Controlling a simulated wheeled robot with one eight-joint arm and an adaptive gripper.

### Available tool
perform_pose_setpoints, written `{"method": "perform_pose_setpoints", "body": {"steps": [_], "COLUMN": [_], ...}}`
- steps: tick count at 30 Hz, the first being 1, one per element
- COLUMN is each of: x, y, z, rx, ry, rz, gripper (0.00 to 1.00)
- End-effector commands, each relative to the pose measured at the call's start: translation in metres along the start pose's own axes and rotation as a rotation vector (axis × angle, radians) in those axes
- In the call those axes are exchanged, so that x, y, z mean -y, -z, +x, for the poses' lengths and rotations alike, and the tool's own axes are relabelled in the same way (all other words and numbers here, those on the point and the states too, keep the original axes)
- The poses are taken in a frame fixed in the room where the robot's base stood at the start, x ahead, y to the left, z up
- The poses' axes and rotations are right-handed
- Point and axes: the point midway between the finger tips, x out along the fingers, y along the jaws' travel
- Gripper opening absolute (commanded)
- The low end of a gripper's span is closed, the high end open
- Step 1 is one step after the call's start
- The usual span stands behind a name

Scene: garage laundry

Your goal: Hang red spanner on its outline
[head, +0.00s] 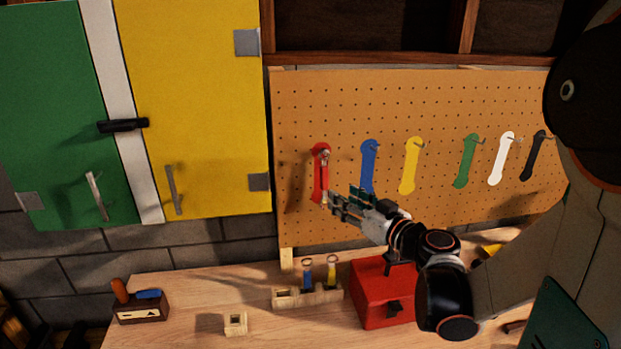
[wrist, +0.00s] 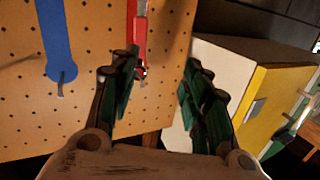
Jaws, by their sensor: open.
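The red spanner (head: 325,170) hangs upright against the red outline (head: 317,180) at the left of the pegboard, seemingly on the hook at its top. It overlaps most of the outline; exact alignment is hard to tell. In the wrist view the red spanner (wrist: 139,38) shows at the top, with a small metal hook near its lower red end. My gripper (head: 341,203) is open and empty, just right of the spanner's lower end. In the wrist view my gripper (wrist: 158,72) has its fingers apart, with the spanner beyond the left finger and not clasped.
The blue outline (head: 368,165) and yellow outline (head: 410,165) are bare, with hooks; green, white and black outlines lie farther right. On the workbench (head: 190,310) stand a red box (head: 380,292) and a wooden holder (head: 290,298) with blue and yellow tools. A yellow cabinet (head: 215,90) stands left.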

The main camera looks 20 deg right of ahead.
Motion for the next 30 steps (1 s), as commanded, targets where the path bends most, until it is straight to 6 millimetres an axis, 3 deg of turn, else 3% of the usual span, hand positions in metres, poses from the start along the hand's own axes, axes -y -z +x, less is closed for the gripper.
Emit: {"method": "perform_pose_setpoints", "body": {"steps": [1,4,11,30], "x": [-0.013,-0.026,-0.031,-0.033], "y": [0.008,0.014,0.017,0.023], "z": [-0.006,-0.014,-0.007,0.099], "rx": [-0.019,-0.048,-0.063,-0.062], "ry": [-0.011,-0.02,-0.02,-0.021], "rz": [-0.017,-0.048,-0.066,-0.065], "gripper": [0.43,0.43,0.43,0.43]}}
